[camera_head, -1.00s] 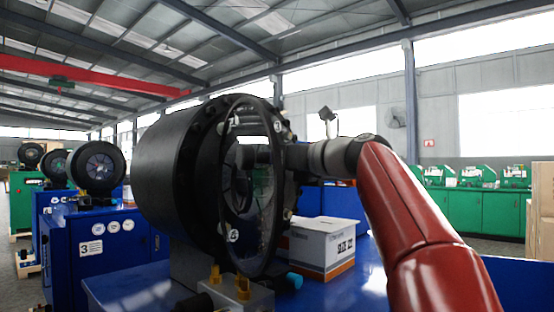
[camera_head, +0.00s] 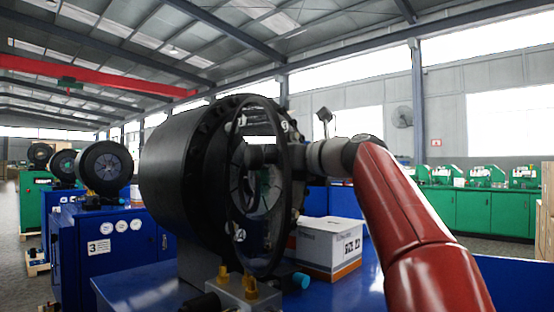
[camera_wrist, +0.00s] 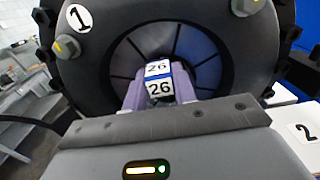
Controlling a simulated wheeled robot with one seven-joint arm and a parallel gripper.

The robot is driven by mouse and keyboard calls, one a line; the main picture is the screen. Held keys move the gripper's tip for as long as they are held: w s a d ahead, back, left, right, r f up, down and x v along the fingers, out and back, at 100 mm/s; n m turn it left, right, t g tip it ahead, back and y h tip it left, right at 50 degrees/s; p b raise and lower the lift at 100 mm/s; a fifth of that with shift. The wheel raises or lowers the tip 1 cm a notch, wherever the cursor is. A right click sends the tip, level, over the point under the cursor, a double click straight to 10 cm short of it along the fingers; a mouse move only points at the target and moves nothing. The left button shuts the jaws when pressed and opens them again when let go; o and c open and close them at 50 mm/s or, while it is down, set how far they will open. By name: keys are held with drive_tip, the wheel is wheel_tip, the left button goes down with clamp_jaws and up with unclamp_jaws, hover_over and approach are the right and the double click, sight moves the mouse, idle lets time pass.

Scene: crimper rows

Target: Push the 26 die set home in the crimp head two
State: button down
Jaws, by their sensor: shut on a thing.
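The crimp head (camera_head: 185,175) is a large black drum with a round opening of grey segments; it also fills the wrist view (camera_wrist: 105,70). My gripper (camera_wrist: 159,92) is shut on the 26 die set (camera_wrist: 159,87), a block with two white "26" labels and a blue band between them. The die set is in front of the lower middle of the opening in the wrist view. How deep it sits, and whether it touches the segments, I cannot tell. In the head view my wrist reaches in from the right, and the head's front ring partly hides my gripper.
A white and orange box (camera_head: 330,248) stands on the blue bench (camera_head: 345,288) just right of the head. Yellow fittings (camera_head: 250,287) stand below the ring. More crimp heads (camera_head: 104,168) stand at the left. Green cabinets (camera_head: 480,212) stand far behind at the right.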

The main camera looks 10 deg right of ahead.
drive_tip(key=shift+w+a+r, duration=0.2)
drive_tip(key=shift+w+a, duration=0.4)
drive_tip(key=shift+w, duration=0.05)
drive_tip(key=c, duration=1.1)
unclamp_jaws()
drive_tip(key=shift+o, duration=0.3)
drive_tip(key=shift+w+d+f, duration=0.1)
drive_tip(key=shift+f, duration=0.25)
drive_tip(key=b+v, duration=0.1)
drive_tip(key=v, duration=0.7)
drive_tip(key=shift+r, duration=0.2)
